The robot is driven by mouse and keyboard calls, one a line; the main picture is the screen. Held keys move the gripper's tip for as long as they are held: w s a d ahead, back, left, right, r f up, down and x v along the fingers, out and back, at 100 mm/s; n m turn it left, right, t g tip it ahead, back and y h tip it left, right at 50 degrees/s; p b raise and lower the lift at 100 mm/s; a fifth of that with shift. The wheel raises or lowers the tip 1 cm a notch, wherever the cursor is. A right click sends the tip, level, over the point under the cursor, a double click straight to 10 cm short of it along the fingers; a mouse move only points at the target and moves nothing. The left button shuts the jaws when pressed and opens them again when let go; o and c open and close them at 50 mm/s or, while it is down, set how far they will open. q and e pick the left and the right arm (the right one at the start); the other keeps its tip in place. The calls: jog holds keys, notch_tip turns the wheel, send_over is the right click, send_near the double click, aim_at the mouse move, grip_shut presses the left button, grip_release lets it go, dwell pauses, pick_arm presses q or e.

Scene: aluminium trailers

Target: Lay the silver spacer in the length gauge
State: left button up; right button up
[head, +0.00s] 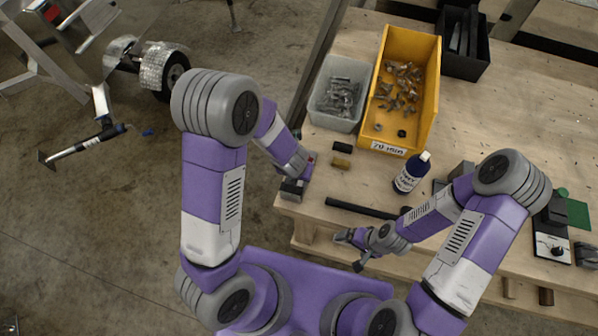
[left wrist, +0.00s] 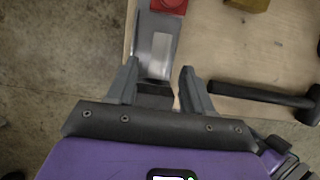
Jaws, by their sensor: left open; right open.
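In the left wrist view a grey metal piece, apparently the length gauge (left wrist: 149,22), lies near the table's left edge. It has a dark block (left wrist: 155,96) at its near end. A paler silver rectangle, apparently the spacer (left wrist: 161,46), shows on it; I cannot tell how it is seated. My left gripper (left wrist: 159,68) is open, its fingers on either side of the gauge's near part, with no visible grip. In the head view the left gripper (head: 293,184) is at the table's front left corner and partly hides this spot. My right gripper (head: 348,251) is open and empty by the front edge.
A black-handled hammer (head: 360,208) lies right of the left gripper. A brass block (head: 341,163) and black block (head: 342,147) lie behind. A grey bin (head: 340,92), yellow bin (head: 427,85) and blue bottle (head: 410,175) stand further back.

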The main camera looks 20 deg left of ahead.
pick_arm(q)
jog(key=p+v, duration=0.3)
jog(key=v, duration=0.4)
jog(key=shift+s+f, duration=0.1)
jog(key=shift+f, duration=0.05)
dwell(0.3)
